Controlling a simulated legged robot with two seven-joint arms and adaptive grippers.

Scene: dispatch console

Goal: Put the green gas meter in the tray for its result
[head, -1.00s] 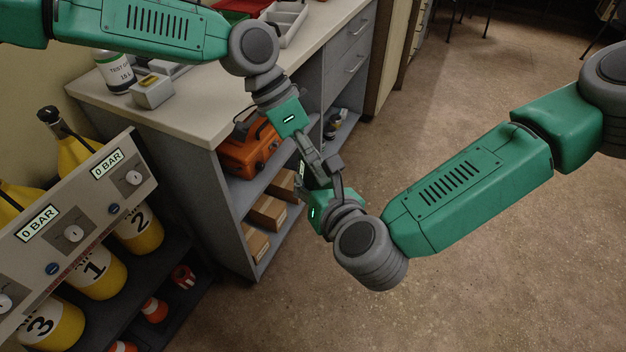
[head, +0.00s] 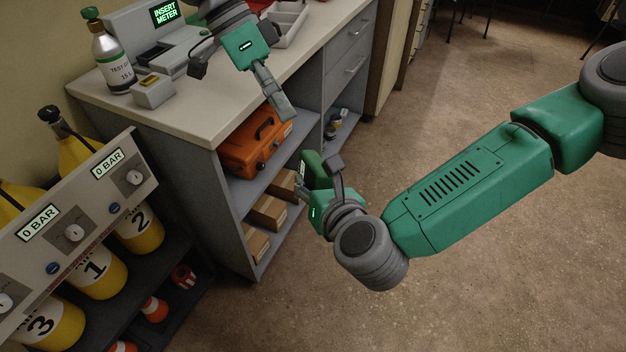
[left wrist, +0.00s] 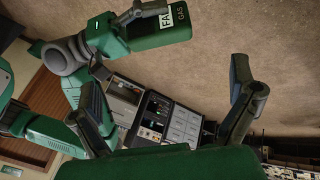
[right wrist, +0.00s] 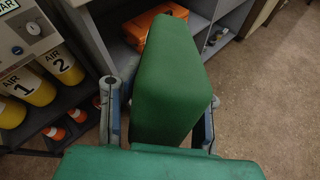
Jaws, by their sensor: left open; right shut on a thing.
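The green gas meter (head: 313,168) is in my right gripper (head: 319,178), in front of the counter's open shelves. It fills the middle of the right wrist view (right wrist: 168,80), with a finger on each side. The left wrist view shows its end (left wrist: 160,35), with a label reading "GAS" and a display starting "FA", the rest covered by a finger. My left gripper (head: 238,88) is open and empty above the counter's front edge, apart from the meter. A red tray (head: 257,5) shows only partly at the top of the head view, behind my left arm.
On the counter (head: 205,122) stand a tester with an "INSERT METER" screen (head: 165,13), a test gas bottle (head: 112,55) and a grey divided tray (head: 290,25). An orange case (head: 255,145) is on the shelf below. Yellow air cylinders (head: 95,270) stand at left.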

